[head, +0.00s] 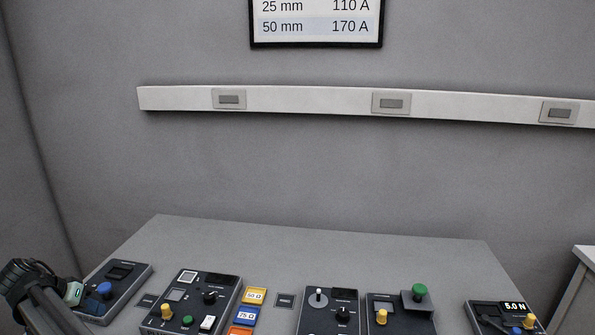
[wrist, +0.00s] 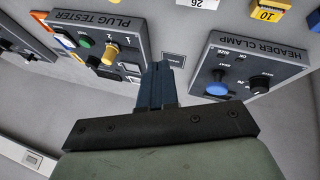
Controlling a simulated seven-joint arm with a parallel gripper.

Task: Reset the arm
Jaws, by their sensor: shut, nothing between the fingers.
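My gripper (wrist: 158,70) points out over the bench in the wrist view, its two dark fingers pressed together with nothing between them. It lies between the plug tester box (wrist: 98,40) on the left and the header clamp box (wrist: 250,68) on the right. I see no contact with either box. In the head view part of my dark arm shows at the lower left corner, beside a box with a blue knob (head: 104,289); the fingertips cannot be made out there.
The grey bench (head: 320,240) carries several dark control boxes, including one with a yellow knob (head: 166,311), one with a green button (head: 419,290) and one with a "5.0 N" display (head: 514,306). Coloured blocks (head: 254,295) stand between boxes. The bench's back strip is clear.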

